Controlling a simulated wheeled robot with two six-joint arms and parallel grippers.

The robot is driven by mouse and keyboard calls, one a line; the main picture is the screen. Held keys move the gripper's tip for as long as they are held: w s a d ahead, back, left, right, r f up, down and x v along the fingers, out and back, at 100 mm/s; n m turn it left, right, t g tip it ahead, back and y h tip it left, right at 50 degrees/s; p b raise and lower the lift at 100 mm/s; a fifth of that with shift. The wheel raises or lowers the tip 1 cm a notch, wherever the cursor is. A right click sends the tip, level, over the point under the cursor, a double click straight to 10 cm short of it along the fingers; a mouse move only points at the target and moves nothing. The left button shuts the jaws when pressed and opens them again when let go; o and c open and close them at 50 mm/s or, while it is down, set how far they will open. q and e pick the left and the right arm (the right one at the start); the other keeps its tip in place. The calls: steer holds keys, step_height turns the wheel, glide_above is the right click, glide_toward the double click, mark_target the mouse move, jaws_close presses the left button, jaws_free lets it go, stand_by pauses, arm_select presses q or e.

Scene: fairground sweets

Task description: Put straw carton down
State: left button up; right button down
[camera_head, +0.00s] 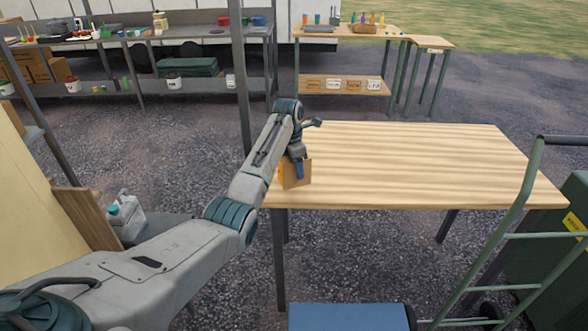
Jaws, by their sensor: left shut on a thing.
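The straw carton (289,175) is a small orange-and-brown box at the left end of the wooden table (420,160). My left gripper (299,168) is shut on it from above, and its blue-grey finger covers part of the carton. The carton is over or at the table's near left corner. I cannot tell whether its underside touches the tabletop. My right gripper is not in view.
The tabletop is otherwise bare. A green hand truck (505,235) stands at the right by a dark green box (555,245). A blue surface (348,317) lies below the table's front. Stocked benches (190,35) stand at the back.

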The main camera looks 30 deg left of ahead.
mark_target(294, 170)
arm_select(q)
steer(key=shift+w+a+f, duration=0.1)
steer(key=shift+w+a, duration=0.3)
steer(key=shift+w, duration=0.2)
steer(key=shift+w+a+f, duration=0.1)
steer(key=shift+w+a, duration=0.3)
steer(key=shift+w, duration=0.15)
step_height(294, 170, down, 3)
steer(key=shift+s+r+p, duration=0.1)
steer(key=shift+p, duration=0.45)
steer(key=shift+f, duration=0.4)
steer(key=o, duration=1.1)
steer(key=shift+f, duration=0.1)
steer(key=r, duration=0.4)
steer(key=r+b, duration=0.1)
steer(key=r, duration=0.3)
steer(key=s+a+r+b, duration=0.1)
steer(key=r, duration=0.3)
steer(key=shift+r, duration=0.15)
